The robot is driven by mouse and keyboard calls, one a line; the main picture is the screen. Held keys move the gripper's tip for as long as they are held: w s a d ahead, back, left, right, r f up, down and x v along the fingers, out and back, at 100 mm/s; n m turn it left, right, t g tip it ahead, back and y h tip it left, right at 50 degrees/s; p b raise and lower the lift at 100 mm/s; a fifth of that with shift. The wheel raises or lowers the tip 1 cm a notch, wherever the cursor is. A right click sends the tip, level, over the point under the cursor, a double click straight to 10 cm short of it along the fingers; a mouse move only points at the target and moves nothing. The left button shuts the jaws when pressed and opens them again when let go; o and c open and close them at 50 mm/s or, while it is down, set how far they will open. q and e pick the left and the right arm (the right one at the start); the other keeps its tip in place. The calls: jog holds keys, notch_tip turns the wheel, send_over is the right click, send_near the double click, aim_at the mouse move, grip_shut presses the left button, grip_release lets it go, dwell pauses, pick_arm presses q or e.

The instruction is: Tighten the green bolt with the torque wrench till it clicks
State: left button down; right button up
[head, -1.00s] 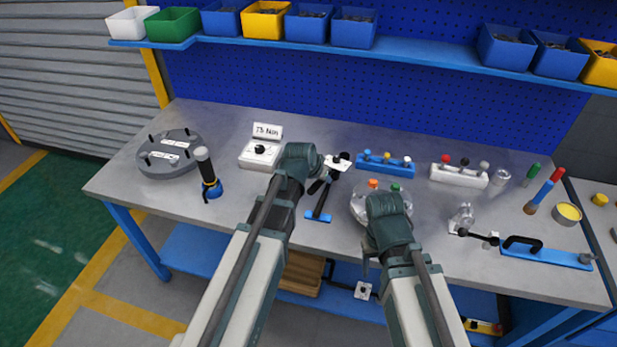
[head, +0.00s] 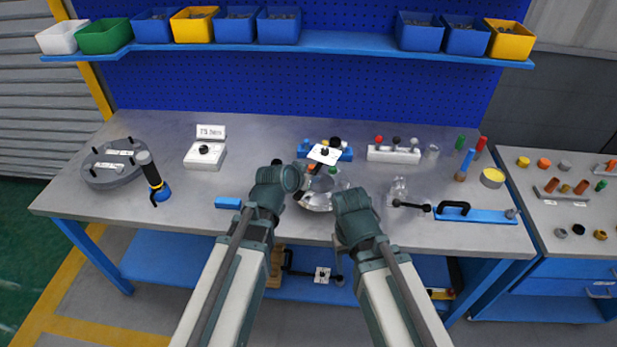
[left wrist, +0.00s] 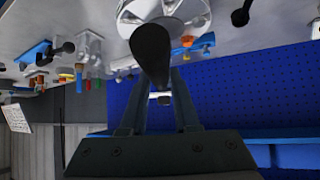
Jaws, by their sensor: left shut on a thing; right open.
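The silver flanged shell (head: 318,203) stands on the bench in the head view, partly behind my arms. The green bolt (head: 333,170) shows on its far side, near an orange one (head: 312,167). My left gripper (head: 303,178) is shut on the torque wrench, whose dark handle (left wrist: 152,50) fills the middle of the left wrist view. The wrench is over or beside the shell; whether it touches the bolt is hidden. The shell also shows at the top of the wrist view (left wrist: 140,12).
A blue rest (head: 228,202) lies left of my left arm. A white box with a dial (head: 205,155) and a round grey plate (head: 112,168) stand farther left. Blue and white racks (head: 393,154) stand behind. A blue bar with a black handle (head: 480,216) lies right.

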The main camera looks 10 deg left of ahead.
pick_arm(q)
jog(key=shift+f+b, duration=2.55)
jog(key=shift+f+b, duration=1.4)
jog(key=shift+a, duration=0.1)
jog(key=w+a+m+g+h, duration=0.2)
jog(key=w+a+m+h, duration=0.1)
jog(key=a, duration=0.3)
jog(key=shift+w+f+m, duration=0.15)
jog(key=shift+w+m, duration=0.2)
jog(key=shift+m, duration=0.35)
dwell(0.9)
dwell(0.7)
